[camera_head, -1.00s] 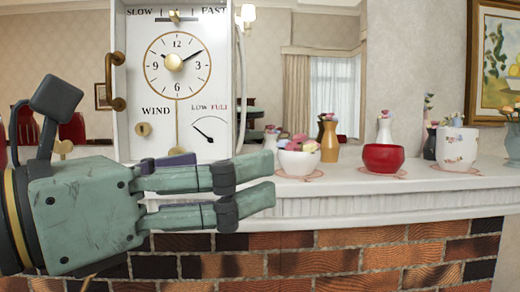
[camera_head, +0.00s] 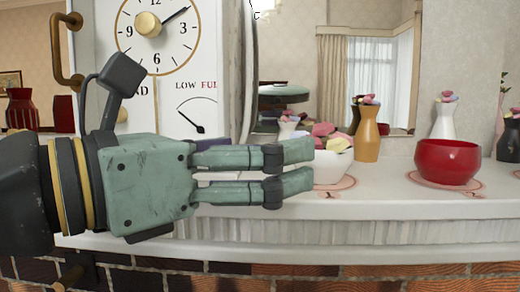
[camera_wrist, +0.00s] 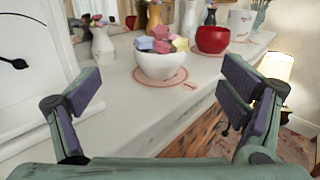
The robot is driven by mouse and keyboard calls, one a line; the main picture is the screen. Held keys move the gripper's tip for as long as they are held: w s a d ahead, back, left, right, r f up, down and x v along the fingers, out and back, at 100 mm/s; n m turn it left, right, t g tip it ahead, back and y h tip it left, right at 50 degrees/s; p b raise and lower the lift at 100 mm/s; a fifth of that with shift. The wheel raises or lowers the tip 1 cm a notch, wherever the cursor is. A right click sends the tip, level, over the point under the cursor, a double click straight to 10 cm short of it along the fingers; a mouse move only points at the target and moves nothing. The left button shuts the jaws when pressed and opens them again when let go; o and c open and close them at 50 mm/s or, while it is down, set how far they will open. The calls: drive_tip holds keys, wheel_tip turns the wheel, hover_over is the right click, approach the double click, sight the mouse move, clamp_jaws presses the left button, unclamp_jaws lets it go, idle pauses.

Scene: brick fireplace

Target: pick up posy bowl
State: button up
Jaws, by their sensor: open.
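The posy bowl (camera_head: 335,170) is a white bowl heaped with pink, yellow and bluish flower-like pieces. It stands upright on a round pink mat (camera_head: 349,183) on the white mantel shelf. My gripper (camera_head: 300,166) is open, empty and level, just left of the bowl in the head view, and its fingertips cover the bowl's left part. In the wrist view the whole bowl (camera_wrist: 168,66) shows beyond and between the spread fingers, apart from them.
A red bowl (camera_head: 447,163) sits on its own mat to the right. A tan vase (camera_head: 368,135) and a white vase (camera_head: 444,121) stand behind. A large clock-faced box (camera_head: 215,75) rises at the left. The mantel shelf (camera_head: 400,210) is clear in front, above the brick.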

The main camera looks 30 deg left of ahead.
sight(317, 144)
drive_tip(key=p+x, duration=0.3)
drive_tip(key=x, duration=0.6)
drive_tip(key=shift+w+d+r, duration=0.1)
drive_tip(key=shift+p+x, duration=0.3)
drive_tip(key=shift+x, duration=0.45)
drive_tip(key=shift+c, duration=0.5)
drive_tip(key=c, duration=1.3)
